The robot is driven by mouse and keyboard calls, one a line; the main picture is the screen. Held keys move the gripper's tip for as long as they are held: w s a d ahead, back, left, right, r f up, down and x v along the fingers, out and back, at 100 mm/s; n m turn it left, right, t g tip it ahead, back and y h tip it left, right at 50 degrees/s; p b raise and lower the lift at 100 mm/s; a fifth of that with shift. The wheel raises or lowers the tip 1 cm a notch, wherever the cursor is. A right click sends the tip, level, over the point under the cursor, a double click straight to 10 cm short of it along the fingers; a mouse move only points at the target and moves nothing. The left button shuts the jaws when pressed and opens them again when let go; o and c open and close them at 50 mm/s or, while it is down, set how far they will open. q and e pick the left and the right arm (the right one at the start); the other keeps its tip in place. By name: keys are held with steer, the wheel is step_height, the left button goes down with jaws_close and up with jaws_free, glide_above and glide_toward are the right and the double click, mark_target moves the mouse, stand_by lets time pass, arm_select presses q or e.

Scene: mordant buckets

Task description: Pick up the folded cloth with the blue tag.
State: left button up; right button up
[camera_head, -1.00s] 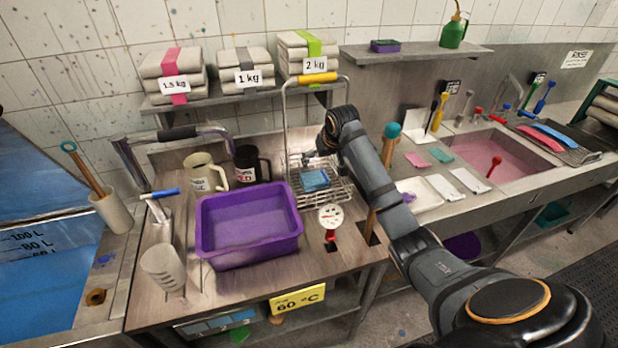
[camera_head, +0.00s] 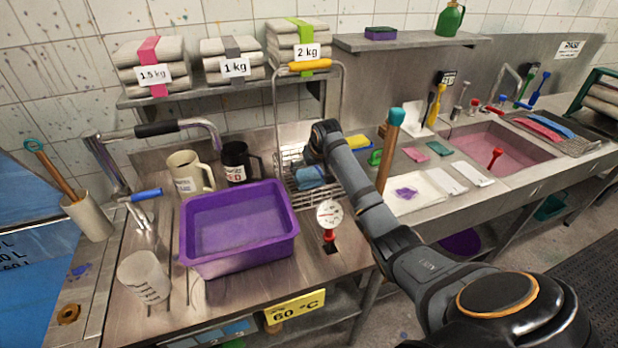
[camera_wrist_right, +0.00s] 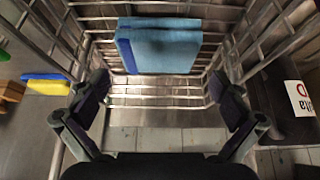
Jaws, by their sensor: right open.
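A folded blue cloth (camera_head: 308,176) lies in a wire basket (camera_head: 340,190) on the worktop. It also shows in the right wrist view (camera_wrist_right: 160,48) as a flat folded block near the basket's far side. My left gripper is not in view.
The basket's tall handle with a yellow grip (camera_head: 310,65) rises behind the gripper. A purple tub (camera_head: 240,250) and a dial thermometer (camera_head: 329,214) stand at left and in front. A wooden stick (camera_head: 387,160) stands right of the arm. Banded cloth stacks (camera_head: 145,60) sit on the shelf.

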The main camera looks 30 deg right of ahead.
mark_target(309, 172)
steer(key=shift+w+d+f+p, duration=0.1)
steer(key=shift+w+f+p, duration=0.2)
steer(key=shift+f, duration=0.2)
steer(key=x, duration=0.4)
steer(key=shift+f, duration=0.1)
steer(key=shift+s, duration=0.1)
steer(key=c, duration=1)
steer(key=shift+r, duration=0.25)
steer(key=shift+r, duration=0.3)
step_height(309, 172, up, 3)
steer(key=shift+s+f+b, duration=0.1)
steer(key=shift+s+b, duration=0.05)
steer(key=shift+b, duration=0.3)
steer(key=s+a+r, duration=0.1)
steer(key=a+r, duration=0.1)
steer(key=r, duration=0.1)
steer(key=s+a+r+b, duration=0.1)
steer(key=shift+s+r, duration=0.25)
steer(key=shift+s, duration=0.1)
steer(key=s+a+r, duration=0.1)
steer(key=s+a, duration=0.1)
steer(key=s+a+r+b, duration=0.1)
steer(key=s+a, duration=0.1)
steer(key=s+a+r, duration=0.2)
steer(key=shift+s+a+r+b, duration=0.1)
steer(key=shift+s+r+b, duration=0.1)
steer(key=shift+b, duration=0.1)
steer(key=shift+s+a+r, duration=0.2)
steer(key=shift+s, duration=0.15)
